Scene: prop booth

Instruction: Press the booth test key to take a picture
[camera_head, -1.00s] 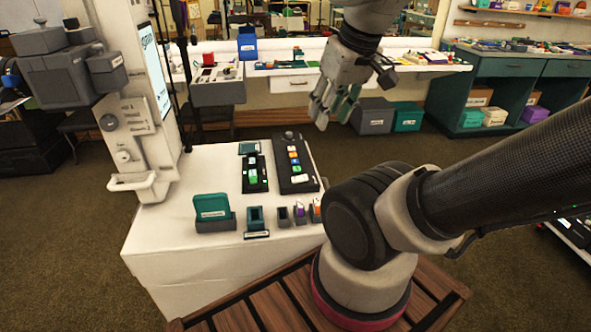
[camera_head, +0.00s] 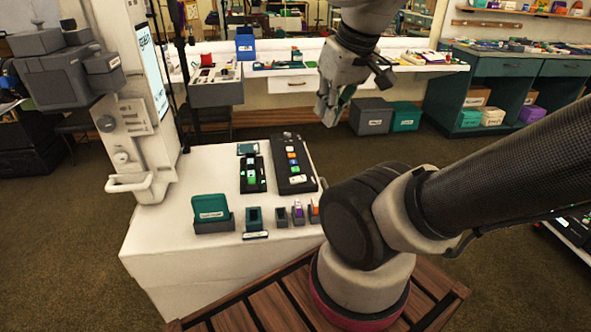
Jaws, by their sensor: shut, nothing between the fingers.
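The photo booth (camera_head: 138,115) is a white upright cabinet with a lit screen (camera_head: 152,72) on its side, at the left. A number of small controls and a round knob show on its front, but their labels are too small to read, so I cannot tell which is the test key. My gripper (camera_head: 328,118) is shut and empty. It hangs in the air, fingers pointing down, to the right of and beyond the white table's back right corner. It is well apart from the booth and touches nothing that I can see.
The white table (camera_head: 165,235) holds two black panels with coloured keys (camera_head: 252,174) (camera_head: 294,160), a teal box (camera_head: 209,208) and several small holders. A grey camera-like unit (camera_head: 60,85) juts out at the left. A long bench (camera_head: 425,68) with clutter runs along the back.

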